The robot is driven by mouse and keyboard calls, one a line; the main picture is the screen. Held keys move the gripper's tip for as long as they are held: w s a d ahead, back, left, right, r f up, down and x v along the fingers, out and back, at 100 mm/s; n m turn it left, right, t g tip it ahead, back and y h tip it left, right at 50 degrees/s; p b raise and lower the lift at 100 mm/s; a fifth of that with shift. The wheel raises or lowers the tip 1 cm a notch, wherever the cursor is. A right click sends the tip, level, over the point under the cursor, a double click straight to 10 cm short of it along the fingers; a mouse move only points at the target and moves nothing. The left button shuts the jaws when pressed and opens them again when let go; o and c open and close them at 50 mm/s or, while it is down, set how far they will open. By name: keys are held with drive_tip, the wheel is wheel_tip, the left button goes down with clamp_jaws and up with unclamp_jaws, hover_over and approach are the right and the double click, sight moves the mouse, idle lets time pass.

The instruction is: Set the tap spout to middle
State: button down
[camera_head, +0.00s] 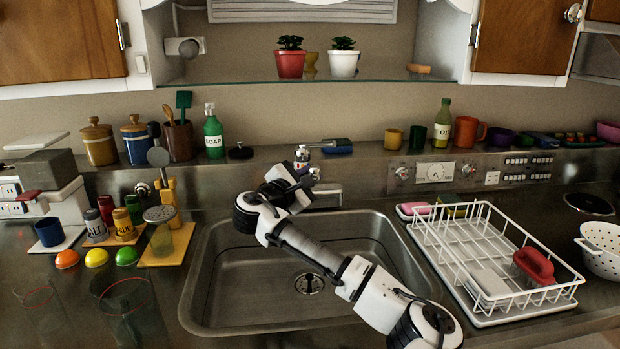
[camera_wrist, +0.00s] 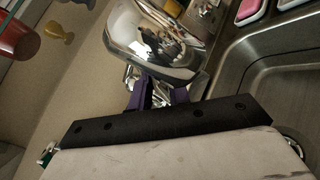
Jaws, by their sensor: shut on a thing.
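The chrome tap (camera_head: 328,188) stands at the back of the sink, mostly hidden behind my arm in the head view. In the wrist view its shiny rounded body (camera_wrist: 150,45) fills the upper middle. My gripper (camera_wrist: 158,92) has its purple-sided fingers shut on the tap spout, just below that body in the picture. In the head view my gripper (camera_head: 307,172) is at the tap, and the fingers are largely hidden. The exact angle of the spout cannot be made out.
The steel sink (camera_head: 205,285) is empty below my arm. A white dish rack (camera_head: 455,262) stands right of it. A green soap bottle (camera_head: 213,135) and jars line the back ledge. Spice jars, colored domes and clear glasses stand on the left. Potted plants sit on a glass shelf above.

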idle(0.4)
drive_tip(key=c, duration=1.3)
unclamp_jaws()
drive_tip(key=b+v, duration=0.1)
drive_tip(key=v, duration=1.2)
drive_tip(key=shift+s+a, duration=0.25)
drive_tip(key=shift+s, duration=0.05)
